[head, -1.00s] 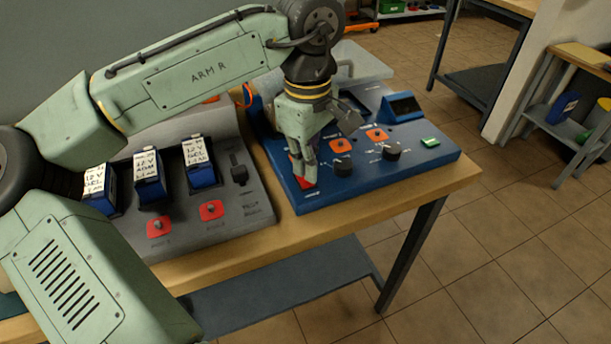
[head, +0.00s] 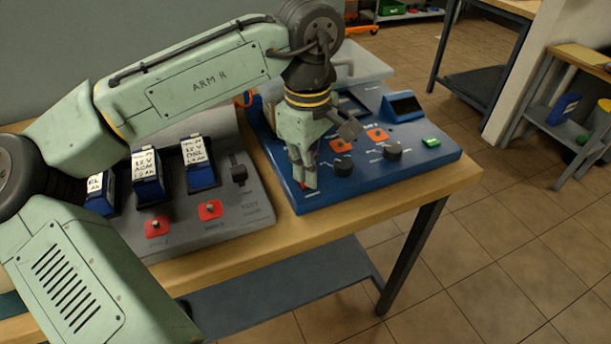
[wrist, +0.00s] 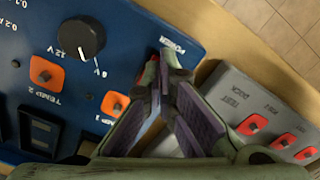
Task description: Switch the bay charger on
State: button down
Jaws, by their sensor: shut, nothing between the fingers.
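The bay charger is a blue sloped panel (head: 425,160) at the right end of the bench. It has black knobs, orange switch plates and a dark display. A red power switch sits at its front left corner, near the POWER label; part of the red switch (wrist: 147,74) shows beside my fingers in the wrist view. My gripper (head: 306,185) is shut and empty, pointing down with its fingertips at the switch. The fingers hide most of the switch, so I cannot tell its position or whether they touch it. The fingertips also show in the wrist view (wrist: 171,62).
A grey test dock (head: 255,205) with labelled blue batteries (head: 198,165) and red switch plates (head: 210,209) stands close on the left. A clear lidded box (head: 365,65) is behind the charger.

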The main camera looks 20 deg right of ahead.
jog(key=shift+f, duration=0.2)
notch_tip(320, 180, up, 7)
jog(key=p, duration=0.6)
dwell(0.4)
dwell(0.4)
